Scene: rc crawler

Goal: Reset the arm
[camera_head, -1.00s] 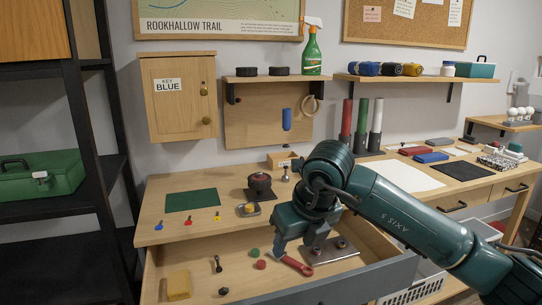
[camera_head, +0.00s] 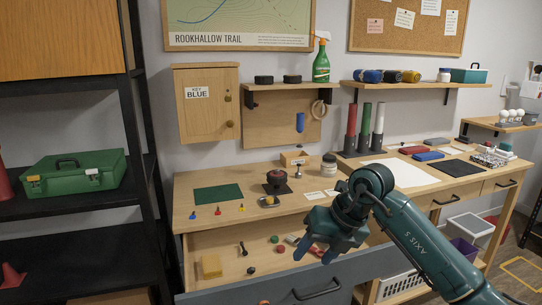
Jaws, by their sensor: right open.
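My right arm, dark green, comes in from the lower right. My right gripper (camera_head: 314,254) is open, with its fingers pointing down over the right part of the open drawer (camera_head: 225,238). I see nothing between its fingers. It hides part of what lies in the drawer behind it. My left gripper is not in view.
The grey drawer front (camera_head: 290,282) juts out below the gripper. The wooden workbench (camera_head: 230,215) behind holds a green mat (camera_head: 218,194). A black shelf with a green toolbox (camera_head: 75,175) stands left.

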